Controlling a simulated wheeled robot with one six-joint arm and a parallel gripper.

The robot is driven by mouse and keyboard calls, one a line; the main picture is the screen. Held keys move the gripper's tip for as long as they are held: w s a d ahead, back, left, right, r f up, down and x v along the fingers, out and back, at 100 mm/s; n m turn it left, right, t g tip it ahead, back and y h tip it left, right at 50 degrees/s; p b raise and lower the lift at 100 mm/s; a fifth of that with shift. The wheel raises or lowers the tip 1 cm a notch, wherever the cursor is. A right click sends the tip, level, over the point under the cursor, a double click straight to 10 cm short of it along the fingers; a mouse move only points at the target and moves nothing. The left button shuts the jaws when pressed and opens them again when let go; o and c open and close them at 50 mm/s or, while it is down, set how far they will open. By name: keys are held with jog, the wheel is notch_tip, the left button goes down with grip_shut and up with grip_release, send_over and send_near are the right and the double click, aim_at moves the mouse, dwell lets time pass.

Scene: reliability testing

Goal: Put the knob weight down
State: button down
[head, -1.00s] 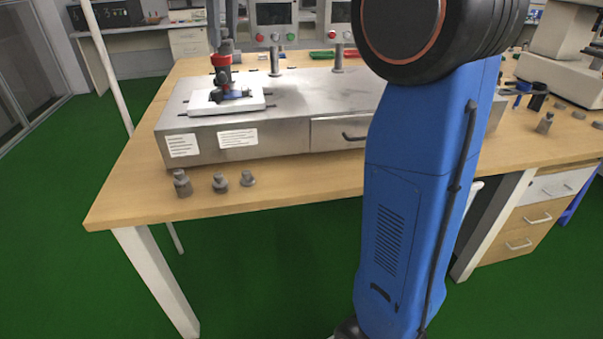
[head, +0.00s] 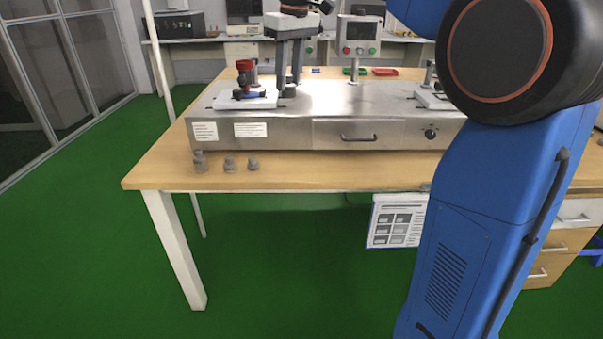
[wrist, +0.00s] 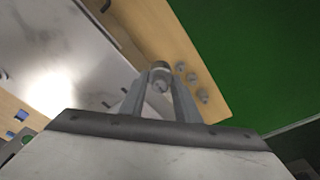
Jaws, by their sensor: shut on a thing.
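My gripper (head: 288,88) hangs fingers-down over the steel bench unit, just right of the red and blue fixture. It is shut on a small grey knob weight (wrist: 160,80), which shows between the fingertips in the wrist view. In the head view the held weight is small and dark at the fingertips. Three other grey weights stand in a row on the wooden table in front of the unit: a larger left one (head: 200,161), a middle one (head: 229,165) and a right one (head: 253,164). These three also show beyond the fingertips in the wrist view.
The steel unit (head: 280,132) fills much of the wooden table (head: 330,172). The red and blue fixture (head: 246,78) stands on a white plate (head: 262,102) on it. A display on a post (head: 359,38) stands behind. Table right of the weights is clear.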

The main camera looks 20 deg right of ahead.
jog(key=f, duration=1.1)
jog(key=s+f, duration=0.1)
jog(key=f, duration=0.5)
jog(key=shift+d+f, duration=0.15)
jog(key=shift+d, duration=0.05)
jog(key=shift+f, duration=2.15)
jog(key=shift+f, duration=0.15)
jog(key=c, duration=1.3)
grip_release()
jog(key=shift+c, duration=0.2)
notch_tip(320, 180, up, 11)
jog(key=s, duration=0.2)
jog(key=s+d+f+m+t, duration=0.1)
jog(key=s+d+f, duration=0.1)
jog(key=s, duration=0.6)
jog(key=s+d+f+m+t, duration=0.1)
jog(key=s+d+m, duration=0.15)
jog(key=s, duration=0.55)
jog(key=s+d+f+m+t, duration=0.1)
jog(key=s+d+f+m, duration=0.1)
jog(key=s+f, duration=1)
jog(key=s, duration=0.3)
jog(key=shift+s+d+h, duration=0.2)
jog(key=shift+s+h, duration=0.05)
jog(key=shift+h, duration=0.15)
